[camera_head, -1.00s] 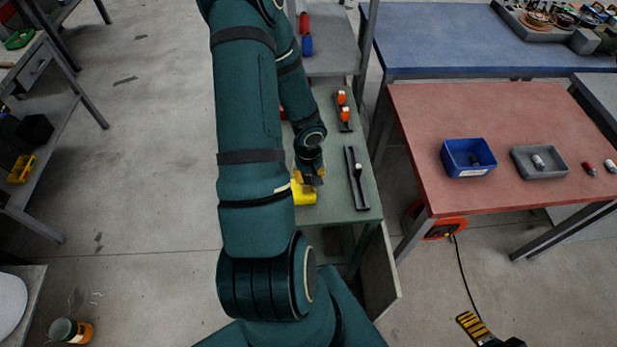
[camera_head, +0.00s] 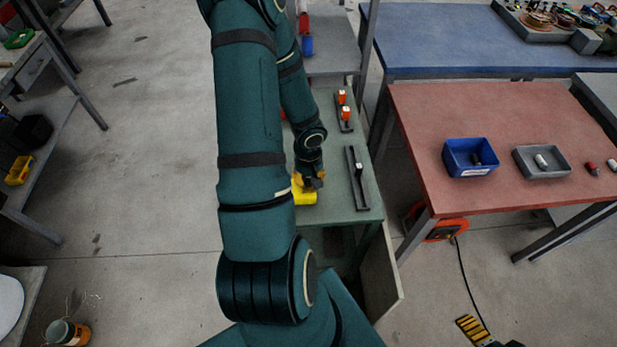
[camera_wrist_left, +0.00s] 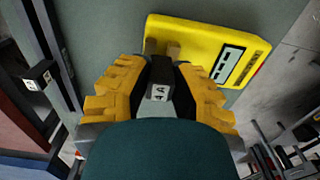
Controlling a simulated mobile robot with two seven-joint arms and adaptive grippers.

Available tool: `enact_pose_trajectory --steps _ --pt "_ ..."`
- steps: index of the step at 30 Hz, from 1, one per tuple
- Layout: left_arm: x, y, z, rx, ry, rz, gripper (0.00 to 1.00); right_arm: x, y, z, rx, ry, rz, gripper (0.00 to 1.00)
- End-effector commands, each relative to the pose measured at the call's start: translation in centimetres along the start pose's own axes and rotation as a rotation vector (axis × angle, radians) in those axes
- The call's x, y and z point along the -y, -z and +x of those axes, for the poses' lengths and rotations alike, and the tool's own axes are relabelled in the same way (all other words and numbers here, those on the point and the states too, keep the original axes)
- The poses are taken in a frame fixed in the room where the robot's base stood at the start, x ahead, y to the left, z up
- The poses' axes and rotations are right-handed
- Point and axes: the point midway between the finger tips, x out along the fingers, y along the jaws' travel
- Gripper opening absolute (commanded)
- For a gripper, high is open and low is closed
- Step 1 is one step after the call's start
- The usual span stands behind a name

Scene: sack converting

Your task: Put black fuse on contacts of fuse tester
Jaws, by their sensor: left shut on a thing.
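The yellow fuse tester (camera_head: 304,198) lies on the narrow green table, partly hidden by my left gripper (camera_head: 311,183). In the left wrist view the tester (camera_wrist_left: 236,38) shows a pale display strip and two brownish contacts (camera_wrist_left: 173,49). My left gripper (camera_wrist_left: 160,88) is shut on the black fuse (camera_wrist_left: 160,74), which has a white "4A" label. The fuse is right at the contacts; I cannot tell whether it touches them. My right gripper (camera_head: 470,326) shows only partly at the bottom right, away from the tester; its opening is unclear.
A second rack (camera_head: 343,113) behind holds orange-topped pieces. On the red table (camera_head: 430,120) are a blue bin (camera_head: 455,168), a grey tray (camera_head: 522,170) and small cylinders.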

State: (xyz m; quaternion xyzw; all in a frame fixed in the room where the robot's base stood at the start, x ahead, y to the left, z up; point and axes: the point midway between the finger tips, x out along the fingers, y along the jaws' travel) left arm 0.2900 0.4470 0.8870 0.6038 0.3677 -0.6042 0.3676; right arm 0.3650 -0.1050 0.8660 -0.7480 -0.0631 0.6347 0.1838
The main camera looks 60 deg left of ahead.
Motion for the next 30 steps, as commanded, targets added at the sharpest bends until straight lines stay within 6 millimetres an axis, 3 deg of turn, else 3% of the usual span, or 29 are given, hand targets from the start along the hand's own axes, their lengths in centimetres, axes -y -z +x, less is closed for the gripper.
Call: enact_pose_trajectory --steps 1,3,14,20,30 --pt "0.0 0.0 -0.1 0.000 0.000 0.000 0.26 0.0 0.0 -0.1 0.000 0.000 0.000 1.00" --pt "0.0 0.0 -0.1 0.000 0.000 0.000 0.47 0.0 0.0 -0.1 0.000 0.000 0.000 1.00" --pt "0.0 0.0 -0.3 0.000 0.000 0.001 0.47 0.1 0.1 -0.3 0.000 0.000 0.000 1.00" --pt "0.0 0.0 -1.6 0.000 0.000 0.002 0.47 0.7 0.3 -2.1 0.000 0.003 0.000 1.00" --pt "0.0 0.1 -9.0 -0.005 -0.001 -0.002 0.47 1.7 0.6 -5.1 0.001 0.008 -0.001 1.00"
